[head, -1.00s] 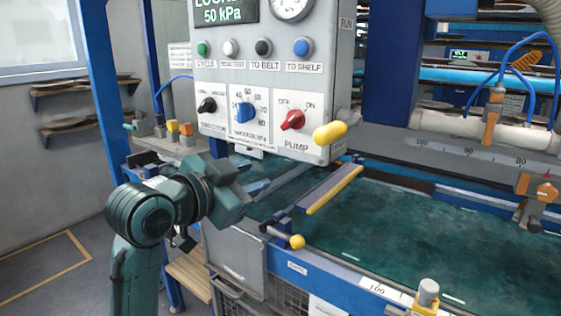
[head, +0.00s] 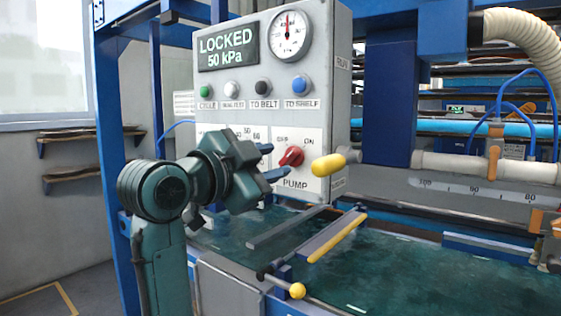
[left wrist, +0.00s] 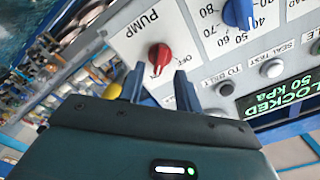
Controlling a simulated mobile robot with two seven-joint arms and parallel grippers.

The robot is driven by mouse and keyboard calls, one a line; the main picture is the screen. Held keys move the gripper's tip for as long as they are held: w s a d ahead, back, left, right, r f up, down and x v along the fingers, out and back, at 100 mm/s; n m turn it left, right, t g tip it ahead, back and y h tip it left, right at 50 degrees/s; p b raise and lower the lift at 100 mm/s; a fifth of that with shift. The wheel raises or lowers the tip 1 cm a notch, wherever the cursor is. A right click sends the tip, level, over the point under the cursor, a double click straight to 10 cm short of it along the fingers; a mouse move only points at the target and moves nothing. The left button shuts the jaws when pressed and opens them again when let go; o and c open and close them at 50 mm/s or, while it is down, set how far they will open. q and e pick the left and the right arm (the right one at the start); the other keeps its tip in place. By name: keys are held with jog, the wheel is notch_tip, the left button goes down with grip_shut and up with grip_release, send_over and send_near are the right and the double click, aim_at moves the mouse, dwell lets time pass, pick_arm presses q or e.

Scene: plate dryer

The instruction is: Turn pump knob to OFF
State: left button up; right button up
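The red PUMP knob (head: 291,156) is on the white front of the control box, with OFF printed at its upper left and ON at its upper right. Its handle tilts toward ON. My left gripper (head: 276,161) is open in front of the box, with its two fingers pointing at the knob, one higher and one lower. In the left wrist view the knob (left wrist: 160,54) shows just beyond and between the open fingertips (left wrist: 158,74). Nothing is held, and I cannot tell whether a finger touches the knob. My right gripper is not in view.
A yellow-tipped handle (head: 329,164) sticks out just right of the knob. A blue knob (left wrist: 238,12) is beside the pump panel. Several push buttons sit above, under a display (head: 227,48) reading LOCKED 50 kPa. A yellow-edged bar (head: 335,239) lies below the box.

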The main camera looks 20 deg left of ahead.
aim_at(286, 158)
pick_arm(q)
jog(key=shift+x, duration=1.65)
grip_shut()
